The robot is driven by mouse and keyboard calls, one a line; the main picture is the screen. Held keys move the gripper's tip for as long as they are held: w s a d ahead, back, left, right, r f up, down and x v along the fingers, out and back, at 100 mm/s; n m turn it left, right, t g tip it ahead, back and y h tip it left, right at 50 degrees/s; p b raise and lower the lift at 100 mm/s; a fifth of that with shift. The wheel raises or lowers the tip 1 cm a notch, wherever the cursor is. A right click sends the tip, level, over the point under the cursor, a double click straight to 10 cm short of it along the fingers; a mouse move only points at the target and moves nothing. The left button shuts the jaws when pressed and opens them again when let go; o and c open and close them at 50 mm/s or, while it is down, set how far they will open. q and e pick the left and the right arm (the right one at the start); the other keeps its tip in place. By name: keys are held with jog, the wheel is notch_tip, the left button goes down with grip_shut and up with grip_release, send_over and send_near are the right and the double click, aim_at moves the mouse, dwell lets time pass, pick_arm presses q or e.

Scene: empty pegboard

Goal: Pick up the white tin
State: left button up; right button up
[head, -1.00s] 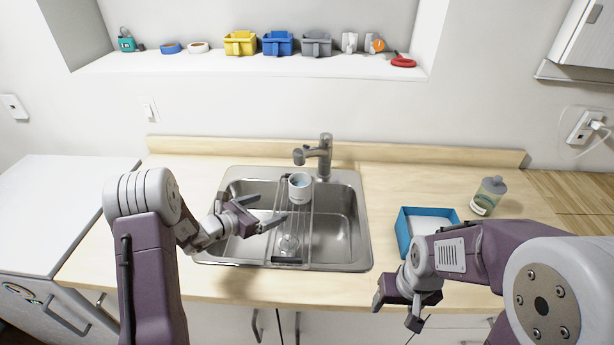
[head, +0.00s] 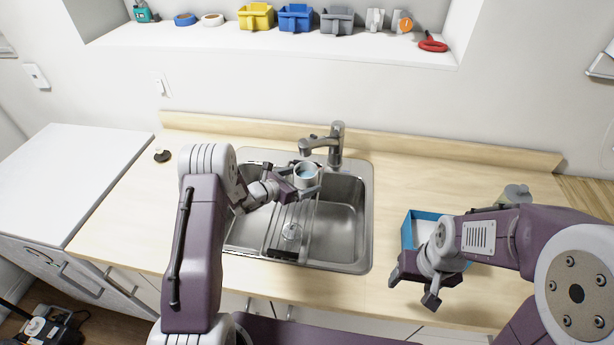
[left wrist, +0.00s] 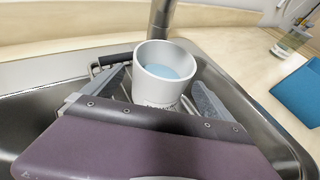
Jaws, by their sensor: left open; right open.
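The white tin (head: 307,177) stands upright on the rack across the sink, with a blue inside. In the left wrist view the white tin (left wrist: 163,80) sits between the two fingers of my left gripper (left wrist: 165,95). In the head view my left gripper (head: 300,185) is at the tin, with its fingers around it and open. In the left wrist view a gap shows on the right side; contact on the left is unclear. My right gripper (head: 412,297) is open and empty above the counter's front edge, right of the sink.
The sink (head: 345,215) has a faucet (head: 335,145) close behind the tin. A blue box (head: 408,232) stands right of the sink. A shelf (head: 270,44) holds several small items.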

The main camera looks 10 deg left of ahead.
pick_arm(q)
jog(key=shift+x, duration=0.85)
jog(key=shift+w+d, duration=0.1)
jog(key=shift+w, duration=0.1)
jog(key=shift+f, duration=0.1)
jog(key=shift+c, duration=0.9)
jog(key=c, duration=1.8)
pick_arm(e)
jog(key=shift+a+r, duration=0.1)
jog(key=shift+r, duration=0.25)
